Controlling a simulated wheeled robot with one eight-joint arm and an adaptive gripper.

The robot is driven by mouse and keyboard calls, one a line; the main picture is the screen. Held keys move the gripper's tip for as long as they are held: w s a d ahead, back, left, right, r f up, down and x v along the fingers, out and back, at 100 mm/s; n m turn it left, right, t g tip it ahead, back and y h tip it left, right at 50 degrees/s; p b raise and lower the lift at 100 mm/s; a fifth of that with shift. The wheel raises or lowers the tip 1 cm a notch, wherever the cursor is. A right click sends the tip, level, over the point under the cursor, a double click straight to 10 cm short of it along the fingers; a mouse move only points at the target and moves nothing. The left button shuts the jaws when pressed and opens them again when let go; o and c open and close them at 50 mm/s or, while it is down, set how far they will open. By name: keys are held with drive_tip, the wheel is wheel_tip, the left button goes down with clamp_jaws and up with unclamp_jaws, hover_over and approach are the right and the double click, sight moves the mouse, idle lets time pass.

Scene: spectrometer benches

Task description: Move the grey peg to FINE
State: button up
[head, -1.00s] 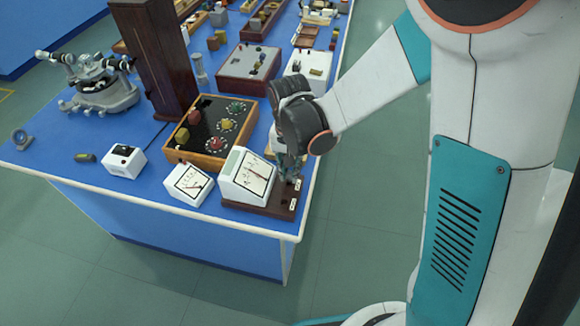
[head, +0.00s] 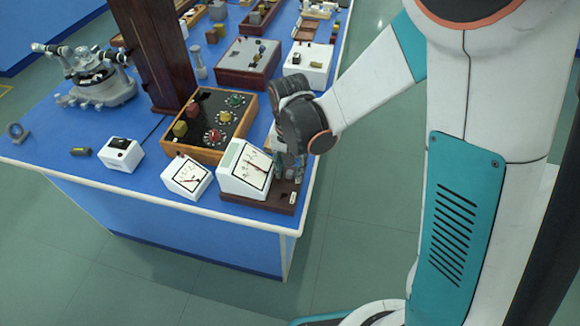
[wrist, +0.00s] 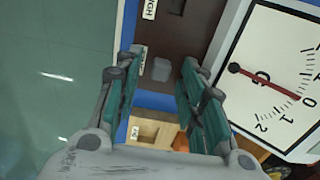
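The grey peg (wrist: 162,69) stands on the dark brown base (wrist: 180,45) beside the large white meter (wrist: 272,70). In the wrist view my gripper (wrist: 160,72) is open, with its teal-padded fingers on either side of the peg and a gap on both sides. A label ending in "UGH" (wrist: 149,9) is on the base at the top. A second label (wrist: 138,54) is partly covered by the left finger and I cannot read it. In the head view my gripper (head: 288,168) is low over the right end of the base (head: 262,200) and hides the peg.
A smaller white meter (head: 187,177) stands left of the large one. A wooden box with dials (head: 210,122) is behind them. The bench's right edge is close, with floor (wrist: 60,70) beyond.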

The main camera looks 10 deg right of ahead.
drive_tip(key=shift+r, duration=3.75)
